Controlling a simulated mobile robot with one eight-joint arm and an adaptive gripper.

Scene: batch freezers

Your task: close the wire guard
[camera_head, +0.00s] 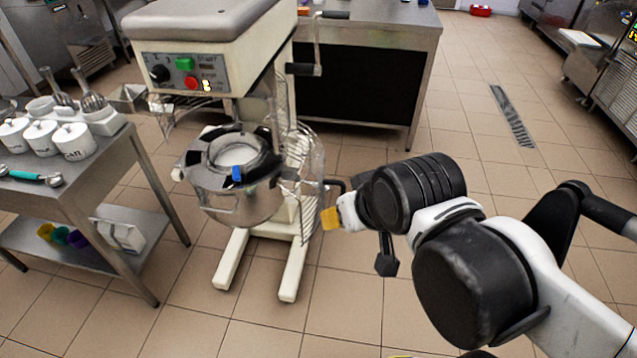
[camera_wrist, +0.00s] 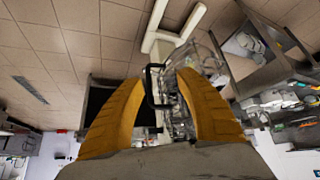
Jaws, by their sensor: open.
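The wire guard (camera_head: 303,165) is a curved cage of thin metal wires on the mixer. It stands swung out at the right side of the steel bowl (camera_head: 235,205), leaving the bowl's front uncovered. My gripper (camera_head: 331,218), with yellow fingers, is just right of the guard's lower part. In the wrist view my gripper (camera_wrist: 158,78) is open, its fingers either side of a dark bent handle (camera_wrist: 151,88). I cannot tell whether a finger touches it. Blurred wires show behind the right finger.
The mixer head (camera_head: 195,50) with its control panel rises above the bowl. A steel table (camera_head: 70,185) with white canisters stands at the left. A dark-fronted counter (camera_head: 375,85) stands behind. The tiled floor at front and right is free apart from my arm.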

